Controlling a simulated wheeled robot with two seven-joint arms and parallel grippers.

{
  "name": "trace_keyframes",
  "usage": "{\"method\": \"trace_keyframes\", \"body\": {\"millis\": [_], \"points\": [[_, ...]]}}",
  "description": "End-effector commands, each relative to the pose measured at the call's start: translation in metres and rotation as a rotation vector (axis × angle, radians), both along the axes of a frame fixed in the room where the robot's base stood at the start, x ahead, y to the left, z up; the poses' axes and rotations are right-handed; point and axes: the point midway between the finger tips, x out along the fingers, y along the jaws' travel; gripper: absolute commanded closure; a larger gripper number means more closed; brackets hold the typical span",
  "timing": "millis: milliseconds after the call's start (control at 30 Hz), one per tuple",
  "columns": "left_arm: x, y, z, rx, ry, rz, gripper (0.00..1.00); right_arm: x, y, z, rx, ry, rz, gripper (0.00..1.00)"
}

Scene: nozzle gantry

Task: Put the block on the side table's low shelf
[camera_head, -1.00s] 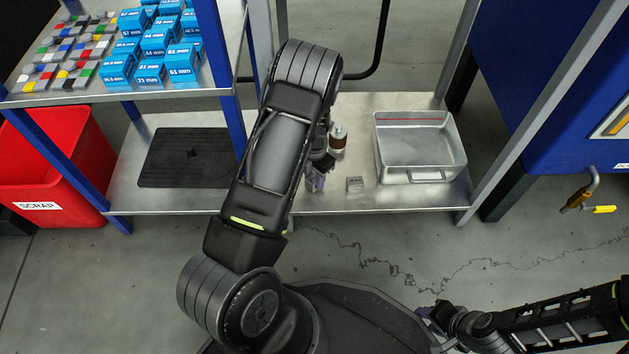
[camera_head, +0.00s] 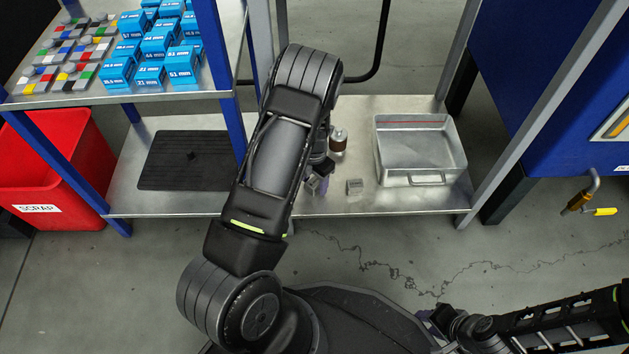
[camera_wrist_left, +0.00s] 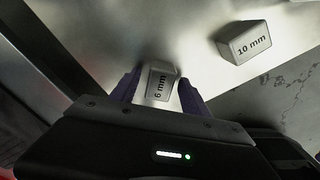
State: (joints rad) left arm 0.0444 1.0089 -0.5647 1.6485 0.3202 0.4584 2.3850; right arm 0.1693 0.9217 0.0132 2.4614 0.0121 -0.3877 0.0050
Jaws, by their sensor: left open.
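A small grey block marked "6 mm" (camera_wrist_left: 162,84) lies on the metal low shelf (camera_head: 335,206). My left gripper (camera_wrist_left: 159,79) is open, with its two purple fingers on either side of this block; I cannot tell whether they touch it. In the head view my left gripper (camera_head: 318,182) is low over the shelf and mostly covered by my arm. A second grey block, marked "10 mm" (camera_wrist_left: 245,42), lies to the right, apart from the fingers; it also shows in the head view (camera_head: 354,186). My right gripper (camera_head: 437,318) is at the lower right, its fingers unclear.
A metal tray (camera_head: 447,171) stands on the shelf's right, with a brown-and-white bottle (camera_head: 338,141) left of it. A black mat (camera_head: 160,172) lies at left. A red scrap bin (camera_head: 60,150) stands at far left.

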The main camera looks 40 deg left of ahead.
Motion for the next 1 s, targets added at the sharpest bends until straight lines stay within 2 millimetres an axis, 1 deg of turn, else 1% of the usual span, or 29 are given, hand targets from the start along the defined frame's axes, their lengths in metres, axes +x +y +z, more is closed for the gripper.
{"method": "trace_keyframes", "body": {"millis": [167,267,500,633,700,800,1000], "points": [[0.001,0.0,0.016,0.001,-0.002,0.0,0.46,-0.001,0.0,0.008,-0.001,0.001,0.001,0.64],[0.001,0.0,0.033,0.001,-0.002,0.0,0.46,-0.002,0.001,0.016,-0.002,0.002,0.001,0.64],[0.001,-0.001,0.085,0.0,-0.003,-0.001,0.46,-0.006,0.001,0.037,-0.004,0.006,0.006,0.64],[0.001,-0.001,0.107,0.0,-0.002,-0.001,0.46,-0.008,0.001,0.048,-0.003,0.012,0.008,0.64],[0.0,0.0,0.115,0.0,0.0,0.0,0.46,-0.009,0.001,0.051,-0.003,0.014,0.009,0.64],[0.0,0.0,0.121,0.0,-0.001,0.0,0.46,-0.009,0.001,0.053,-0.003,0.014,0.01,0.64],[0.0,0.0,0.122,0.0,0.0,0.0,0.46,-0.009,0.001,0.053,-0.003,0.015,0.01,0.64]]}}
